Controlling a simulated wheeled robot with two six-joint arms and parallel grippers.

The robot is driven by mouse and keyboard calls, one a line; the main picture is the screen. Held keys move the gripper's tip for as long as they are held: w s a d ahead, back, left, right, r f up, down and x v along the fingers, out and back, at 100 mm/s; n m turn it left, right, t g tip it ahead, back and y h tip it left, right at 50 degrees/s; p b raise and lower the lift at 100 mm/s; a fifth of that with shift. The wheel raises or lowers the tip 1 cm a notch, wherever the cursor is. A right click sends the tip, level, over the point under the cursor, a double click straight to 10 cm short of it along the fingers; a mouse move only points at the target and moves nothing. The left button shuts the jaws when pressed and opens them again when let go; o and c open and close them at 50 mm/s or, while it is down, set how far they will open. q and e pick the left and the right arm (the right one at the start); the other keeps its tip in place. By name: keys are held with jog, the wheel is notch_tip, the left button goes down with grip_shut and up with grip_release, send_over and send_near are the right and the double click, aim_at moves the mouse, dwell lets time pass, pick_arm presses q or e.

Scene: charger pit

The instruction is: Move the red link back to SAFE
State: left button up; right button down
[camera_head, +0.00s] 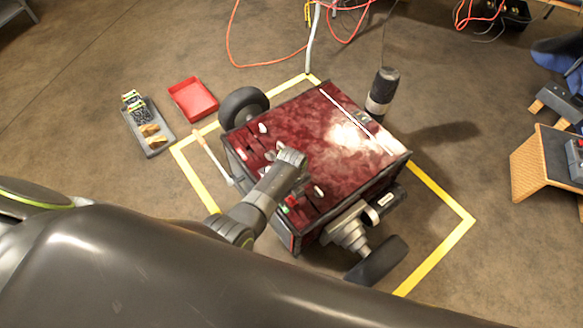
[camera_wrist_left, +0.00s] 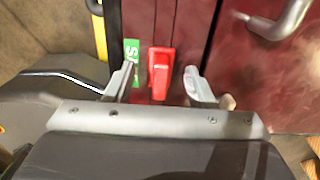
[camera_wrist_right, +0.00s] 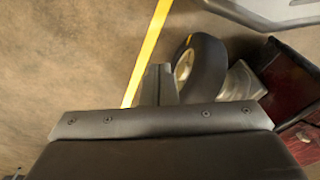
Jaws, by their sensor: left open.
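The red link (camera_wrist_left: 160,72) is a small red handle on the dark red panel of the cart (camera_head: 340,125). In the left wrist view it lies beside a green label (camera_wrist_left: 132,55) with white letters, only partly readable. The link also shows in the head view (camera_head: 291,200) near the cart's front edge. My left gripper (camera_wrist_left: 158,86) is open, with one finger on each side of the link, and no firm contact shows. My right gripper (camera_wrist_right: 158,86) has its fingers together with nothing visible between them, above the floor near a wheel (camera_wrist_right: 203,68).
A red tray (camera_head: 193,99) and a grey tray (camera_head: 150,130) with small parts stand left of the cart. Yellow tape (camera_head: 440,250) marks the floor around it. A metal handle (camera_wrist_left: 278,20) is on the panel right of the link. Cables (camera_head: 270,62) lie behind.

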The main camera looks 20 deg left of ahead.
pick_arm(q)
jog(key=shift+r, duration=0.2)
notch_tip(320, 180, up, 8)
jog(key=p, duration=0.4)
jog(key=shift+w+d+f, duration=0.1)
jog(key=shift+f, duration=0.05)
notch_tip(320, 180, up, 9)
jog(key=p, duration=0.3)
jog(key=shift+w, duration=0.15)
pick_arm(e)
jog(key=s+d+f+n+h, duration=0.1)
jog(key=s+d+f, duration=0.3)
jog(key=s+f, duration=0.4)
jog(key=shift+f, duration=2.2)
